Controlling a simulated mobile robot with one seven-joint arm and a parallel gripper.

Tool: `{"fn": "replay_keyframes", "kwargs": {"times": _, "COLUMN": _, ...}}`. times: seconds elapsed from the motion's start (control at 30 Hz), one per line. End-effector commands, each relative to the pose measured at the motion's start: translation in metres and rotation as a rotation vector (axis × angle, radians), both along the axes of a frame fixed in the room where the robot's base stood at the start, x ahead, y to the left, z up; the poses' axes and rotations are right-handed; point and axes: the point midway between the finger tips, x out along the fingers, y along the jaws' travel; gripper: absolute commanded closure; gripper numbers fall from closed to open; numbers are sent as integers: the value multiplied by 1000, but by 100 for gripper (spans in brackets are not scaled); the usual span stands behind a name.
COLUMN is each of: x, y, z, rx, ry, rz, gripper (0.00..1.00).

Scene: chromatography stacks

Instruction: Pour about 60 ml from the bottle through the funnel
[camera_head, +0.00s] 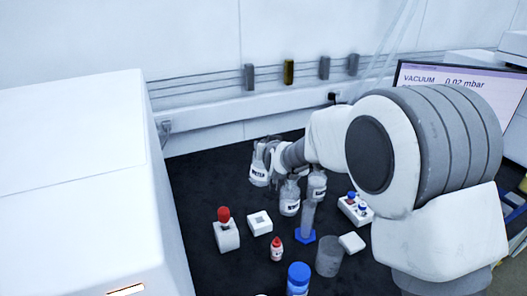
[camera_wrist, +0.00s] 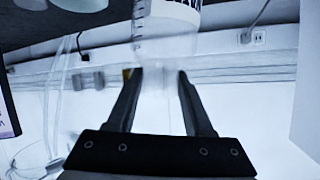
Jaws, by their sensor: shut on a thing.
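My gripper (camera_head: 268,146) is shut on a clear bottle (camera_head: 258,174) with a white, dark-lettered label, held near its neck at the back of the bench. The bottle looks roughly upright. In the wrist view, the bottle (camera_wrist: 165,42) sits between the two fingers of my gripper (camera_wrist: 160,80), blurred and partly out of frame. A clear measuring cylinder with a blue foot (camera_head: 305,237) stands to the right and nearer. Its top is overlapped by labelled glassware, and I cannot make out the funnel. The liquid level in the bottle is unclear.
Two more labelled bottles (camera_head: 290,199) (camera_head: 317,184) are close beside the held one. A red-topped holder (camera_head: 226,232), small red-capped bottle (camera_head: 276,249), beaker (camera_head: 329,257), blue-lidded jar (camera_head: 298,278) and white box with blue knobs (camera_head: 355,208) stand nearby. A monitor (camera_head: 470,85) is at right.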

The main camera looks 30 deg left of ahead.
Motion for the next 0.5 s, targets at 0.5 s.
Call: {"fn": "replay_keyframes", "kwargs": {"times": 0.5, "x": 14, "y": -19, "z": 2, "rx": 176, "ry": 118, "rz": -4, "gripper": 100}}
